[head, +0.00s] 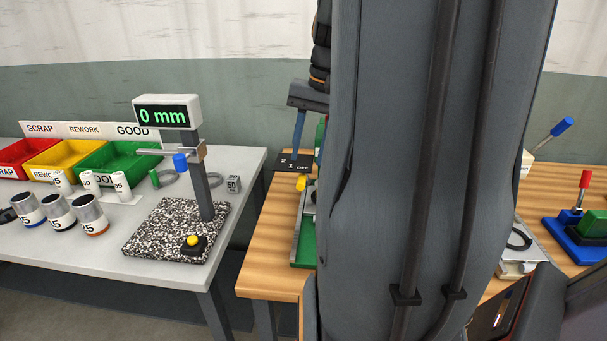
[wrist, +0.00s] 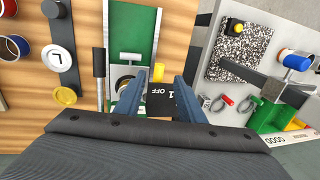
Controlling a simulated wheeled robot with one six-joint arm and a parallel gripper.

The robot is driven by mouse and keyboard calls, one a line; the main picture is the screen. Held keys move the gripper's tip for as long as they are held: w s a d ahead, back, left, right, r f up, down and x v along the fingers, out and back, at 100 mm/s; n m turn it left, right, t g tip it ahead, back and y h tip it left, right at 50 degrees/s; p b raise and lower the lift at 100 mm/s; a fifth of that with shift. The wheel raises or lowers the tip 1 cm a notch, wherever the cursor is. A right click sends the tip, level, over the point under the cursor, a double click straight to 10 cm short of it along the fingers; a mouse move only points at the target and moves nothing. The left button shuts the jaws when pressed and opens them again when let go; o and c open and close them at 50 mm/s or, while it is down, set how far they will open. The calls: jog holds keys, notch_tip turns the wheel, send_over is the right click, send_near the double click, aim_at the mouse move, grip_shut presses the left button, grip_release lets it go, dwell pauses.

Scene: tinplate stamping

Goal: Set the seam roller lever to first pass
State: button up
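The seam roller is a green-based machine, partly hidden behind my arm in the head view (head: 305,245) and at the top in the wrist view (wrist: 133,22). Its black position plate reads 2, 1, OFF in the head view (head: 291,163); the 1 and OFF show in the wrist view (wrist: 163,105). A yellow lever knob stands by the plate in the head view (head: 301,183). In the wrist view the yellow knob (wrist: 158,72) lies between my blue gripper fingers (wrist: 164,80), which are apart and do not visibly touch it. I cannot tell the lever's exact setting.
A black-handled rod (wrist: 98,75) stands close left of my fingers. The gauge stand on its speckled base (head: 180,232), the cans (head: 90,214) and the sorting bins (head: 110,165) are on the left table. A blue-based press (head: 580,235) is at right.

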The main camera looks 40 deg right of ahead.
aim_at(302, 183)
jog(key=f, duration=0.5)
jog(key=w+f+p, duration=0.1)
jog(key=f, duration=0.1)
jog(key=shift+a+f, duration=0.25)
jog(key=shift+a, duration=0.15)
grip_shut()
